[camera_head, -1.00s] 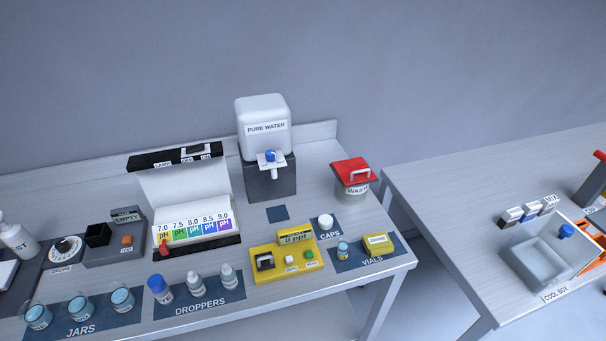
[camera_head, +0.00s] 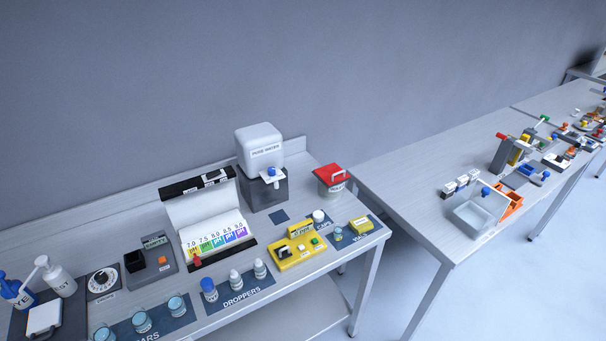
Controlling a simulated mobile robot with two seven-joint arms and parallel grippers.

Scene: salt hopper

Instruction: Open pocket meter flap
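A yellow meter (camera_head: 297,254) lies on the near bench, right of the droppers. It has a small raised display, a black part (camera_head: 284,252) at its left, and white and green buttons. I cannot tell whether the black part is a flap or whether it is open. Which of the two is the pocket meter is not clear at this size. Neither of my grippers is in view.
The pH colour stand (camera_head: 212,226), pure water tank (camera_head: 260,150) and red-lidded waste bin (camera_head: 331,180) stand behind the meter. Dropper bottles (camera_head: 235,280) and jars (camera_head: 142,321) line the front. A second bench (camera_head: 400,200) stands right, across a gap, holding a clear box (camera_head: 474,218).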

